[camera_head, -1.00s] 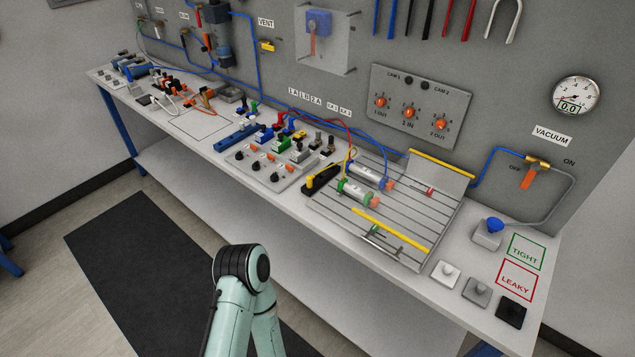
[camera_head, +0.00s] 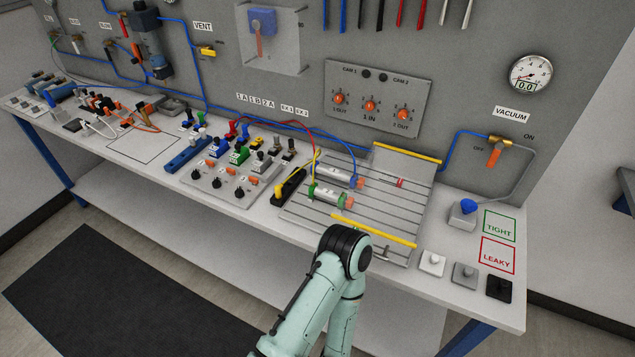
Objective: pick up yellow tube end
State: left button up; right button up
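A thin yellow tube (camera_head: 316,160) stands at the left of the slotted plate, by the green-ended clear cylinder (camera_head: 328,196). Whether its lower end is plugged in or loose is too small to tell. A black block with a yellow end (camera_head: 276,197) lies just left of it. A red tube (camera_head: 300,128) and a blue tube (camera_head: 356,168) run close by. One of my arms comes up from the bottom, its dark joint in front of the bench's front edge. Neither gripper is in view.
The slotted plate (camera_head: 390,207) carries two yellow bars, one along its back (camera_head: 408,153) and one at its front (camera_head: 373,231). A blue-knobbed box (camera_head: 463,214) and several square buttons stand to its right. A valve panel (camera_head: 378,92) is on the wall behind.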

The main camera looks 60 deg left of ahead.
aim_at(278, 189)
jog(key=k+j+z, duration=0.1)
jog(key=j+z, duration=0.2)
jog(key=k+j+z, duration=0.35)
jog(key=j+z, duration=0.2)
jog(key=k+j+z, duration=0.4)
jog(key=k+j, duration=0.3)
jog(key=k, duration=0.1)
